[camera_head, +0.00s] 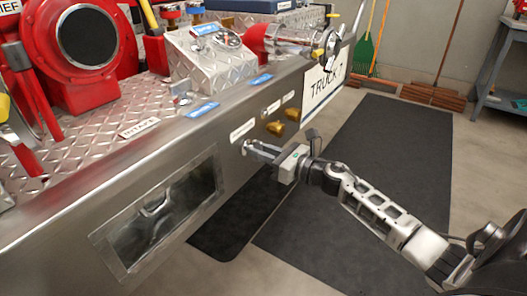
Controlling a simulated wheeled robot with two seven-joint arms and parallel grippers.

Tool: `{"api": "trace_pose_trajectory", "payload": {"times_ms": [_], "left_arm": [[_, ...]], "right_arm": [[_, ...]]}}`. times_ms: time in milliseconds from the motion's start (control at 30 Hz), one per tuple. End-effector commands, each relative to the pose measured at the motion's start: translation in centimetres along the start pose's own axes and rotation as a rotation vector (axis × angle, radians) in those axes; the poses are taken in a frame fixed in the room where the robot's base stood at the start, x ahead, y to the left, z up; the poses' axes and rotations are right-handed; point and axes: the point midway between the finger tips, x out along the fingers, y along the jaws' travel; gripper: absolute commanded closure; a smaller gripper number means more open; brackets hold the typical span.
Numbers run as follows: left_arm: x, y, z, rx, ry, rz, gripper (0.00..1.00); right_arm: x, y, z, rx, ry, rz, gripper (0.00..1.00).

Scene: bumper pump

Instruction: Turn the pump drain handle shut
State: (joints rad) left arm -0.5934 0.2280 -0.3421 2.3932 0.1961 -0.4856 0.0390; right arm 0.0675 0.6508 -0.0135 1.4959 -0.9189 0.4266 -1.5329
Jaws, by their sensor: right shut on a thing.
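The pump drain handle (245,148) is on the front face of the steel bumper (150,180), just below a small white label (242,131). It is small and mostly hidden by my fingers. My right gripper (259,150) reaches it from the right, with its fingers against the bumper face, and is shut on the handle. How far the handle is turned cannot be made out. My left gripper is not in view.
Two brass fittings (291,114) stick out just right of my gripper. A framed recess (160,212) lies left of it. Red pump parts and a control box (212,55) stand on top. Dark mats (375,150) cover the open floor at right.

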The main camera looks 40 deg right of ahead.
Motion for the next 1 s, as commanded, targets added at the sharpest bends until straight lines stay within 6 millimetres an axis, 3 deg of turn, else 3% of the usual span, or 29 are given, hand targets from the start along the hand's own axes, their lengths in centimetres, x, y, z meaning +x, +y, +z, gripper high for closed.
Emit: {"api": "trace_pose_trajectory", "payload": {"times_ms": [267, 700, 1000], "left_arm": [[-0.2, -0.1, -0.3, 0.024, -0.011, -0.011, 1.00], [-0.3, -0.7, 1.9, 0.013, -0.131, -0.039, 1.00], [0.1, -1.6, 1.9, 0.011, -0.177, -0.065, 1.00]], "right_arm": [[0.0, -0.1, 0.1, 0.170, 0.002, 0.000, 1.00], [0.0, -0.3, 0.0, 0.585, 0.003, 0.001, 1.00], [0.0, -0.4, -0.1, 0.871, 0.003, 0.000, 1.00]]}}
